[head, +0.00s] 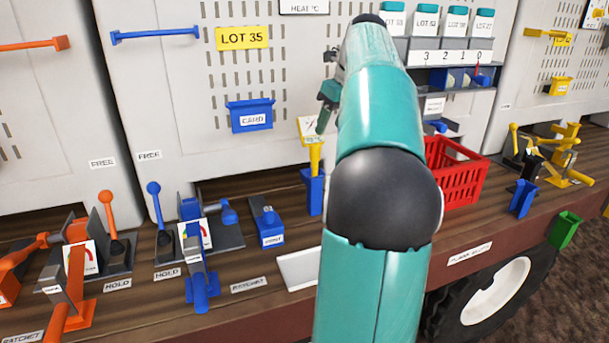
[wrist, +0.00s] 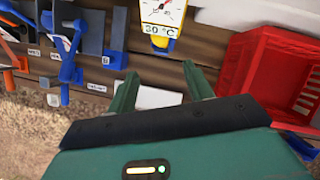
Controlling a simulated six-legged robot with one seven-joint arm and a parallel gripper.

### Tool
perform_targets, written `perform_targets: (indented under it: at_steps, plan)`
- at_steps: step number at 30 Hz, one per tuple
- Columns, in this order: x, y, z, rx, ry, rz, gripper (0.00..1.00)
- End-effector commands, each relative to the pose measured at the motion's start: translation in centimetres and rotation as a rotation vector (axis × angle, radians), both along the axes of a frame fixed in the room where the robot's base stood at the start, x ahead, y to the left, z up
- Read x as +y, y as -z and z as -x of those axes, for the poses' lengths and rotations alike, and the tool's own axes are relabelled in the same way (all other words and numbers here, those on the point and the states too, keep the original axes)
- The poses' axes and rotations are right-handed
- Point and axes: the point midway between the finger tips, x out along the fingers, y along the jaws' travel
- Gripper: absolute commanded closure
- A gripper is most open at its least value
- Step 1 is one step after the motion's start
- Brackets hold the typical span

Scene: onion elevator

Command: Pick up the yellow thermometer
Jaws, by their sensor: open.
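The yellow thermometer (head: 315,157) stands upright in a blue holder (head: 312,192) on the wooden deck, left of my arm in the head view. In the wrist view the thermometer (wrist: 162,14) shows a white dial and a "30 °C" label at the top edge, partly cut off. My gripper (wrist: 160,82) is open and empty, its two green fingers pointing toward the thermometer but apart from it in the picture. In the head view my gripper (head: 326,105) shows small and side-on, above the thermometer; my arm hides much of what lies behind it.
A red crate (head: 455,175) stands right of my arm; it also shows in the wrist view (wrist: 275,75). Blue levers (head: 195,245) and orange levers (head: 75,260) stand on the left. A grey panel with a blue card holder (head: 250,115) rises behind.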

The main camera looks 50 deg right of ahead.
Motion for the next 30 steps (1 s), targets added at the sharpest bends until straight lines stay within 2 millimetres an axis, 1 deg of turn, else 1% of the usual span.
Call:
perform_targets:
  at_steps: [2,12,20,27,30]
  plan:
    - [-0.3,0.7,-0.2,-0.002,0.014,-0.008,0.48]
    - [-0.4,6.4,-2.9,-0.001,0.012,-0.006,0.48]
    - [-0.6,8.5,-3.7,-0.001,0.010,-0.005,0.48]
    - [-1.1,11.8,-4.8,-0.001,0.010,-0.004,0.48]
    - [-1.1,12.5,-5.2,-0.001,0.010,-0.003,0.48]
